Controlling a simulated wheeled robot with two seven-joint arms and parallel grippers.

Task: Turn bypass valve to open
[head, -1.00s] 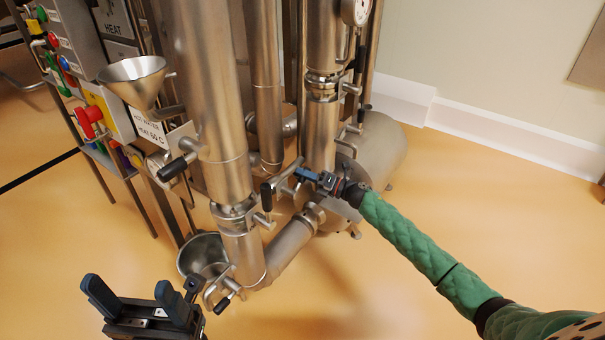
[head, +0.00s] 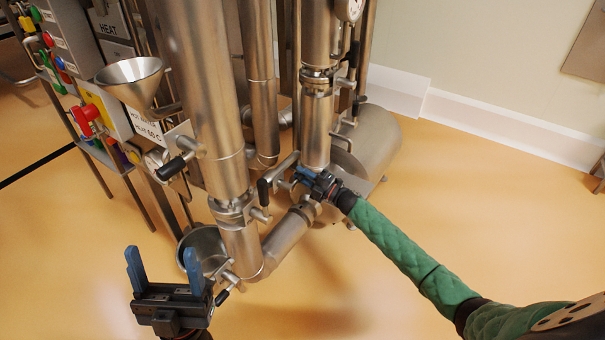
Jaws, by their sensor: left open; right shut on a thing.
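Steel pipework with several black-gripped lever handles stands in the middle; no label shows which one is the bypass valve. My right gripper (head: 301,174) is shut on a small part at the foot of the right-hand pipe, beside a lever with a black grip (head: 263,190). Its fingers hide what they hold. My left gripper (head: 163,264) is open and empty, fingers up, at the lower left. It is close to a low lever (head: 223,296) and a steel bowl (head: 186,244). Another black-gripped lever (head: 171,168) sticks out left of the front pipe.
A steel funnel (head: 132,78) and a control panel with a red knob (head: 85,116) stand at the upper left. A horizontal steel tank (head: 374,145) lies behind the right-hand pipe. The orange floor (head: 480,210) is clear at the right.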

